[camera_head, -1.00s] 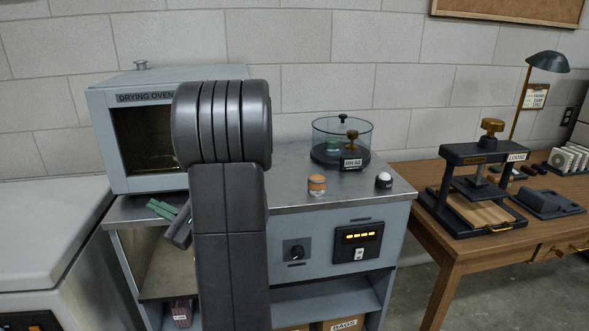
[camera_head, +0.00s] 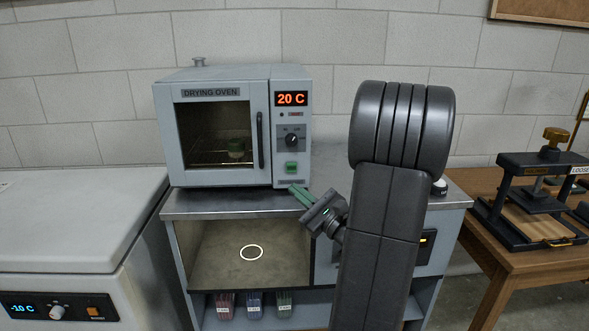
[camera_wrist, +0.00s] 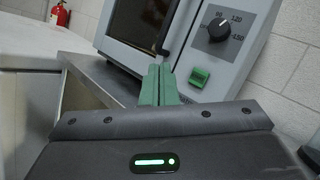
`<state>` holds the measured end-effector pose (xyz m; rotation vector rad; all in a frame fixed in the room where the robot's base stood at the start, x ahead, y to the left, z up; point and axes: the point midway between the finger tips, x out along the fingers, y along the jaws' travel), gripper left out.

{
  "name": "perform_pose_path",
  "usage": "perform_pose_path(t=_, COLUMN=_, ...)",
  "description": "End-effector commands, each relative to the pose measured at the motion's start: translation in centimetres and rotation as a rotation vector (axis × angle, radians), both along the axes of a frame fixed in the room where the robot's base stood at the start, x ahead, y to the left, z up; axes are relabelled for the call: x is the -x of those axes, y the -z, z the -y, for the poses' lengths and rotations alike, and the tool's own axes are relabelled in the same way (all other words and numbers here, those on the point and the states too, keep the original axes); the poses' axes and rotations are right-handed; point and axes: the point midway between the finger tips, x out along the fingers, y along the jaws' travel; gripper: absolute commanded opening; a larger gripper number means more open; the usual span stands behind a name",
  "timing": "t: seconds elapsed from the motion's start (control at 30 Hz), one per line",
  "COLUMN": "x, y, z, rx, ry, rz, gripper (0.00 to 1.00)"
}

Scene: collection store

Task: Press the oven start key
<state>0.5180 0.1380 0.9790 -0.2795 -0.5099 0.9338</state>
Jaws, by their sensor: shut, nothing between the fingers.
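The drying oven (camera_head: 228,128) stands on the steel counter, its door closed, its display (camera_head: 291,99) reading 20 C. Below the dial (camera_head: 291,140) is a green key (camera_head: 291,168), which also shows in the wrist view (camera_wrist: 199,77). My gripper (camera_head: 293,188) has green fingers, shut and empty. In the head view the fingertips are just below the green key, near the counter's front edge. In the wrist view the fingers (camera_wrist: 158,72) point toward the oven front, left of the key. I see a gap in the picture between fingertips and key.
A white chest unit (camera_head: 70,220) with a -10 C display stands at left. The open shelf (camera_head: 215,255) below the counter has a white ring mark. A wooden table with a press (camera_head: 540,190) is at right. My arm hides the counter's right part.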

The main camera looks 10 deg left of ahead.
Motion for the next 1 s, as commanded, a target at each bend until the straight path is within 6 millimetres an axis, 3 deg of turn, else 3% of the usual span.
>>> perform_pose_path(t=0.27, x=-1.4, y=-0.1, z=-0.4, rx=0.001, ry=-0.001, rz=0.000, gripper=0.00)
perform_pose_path(t=0.7, x=-7.0, y=0.0, z=-2.0, rx=-0.001, ry=0.000, rz=0.001, gripper=0.00)
perform_pose_path(t=1.0, x=-8.5, y=0.0, z=-2.5, rx=-0.001, ry=0.000, rz=0.001, gripper=0.00)
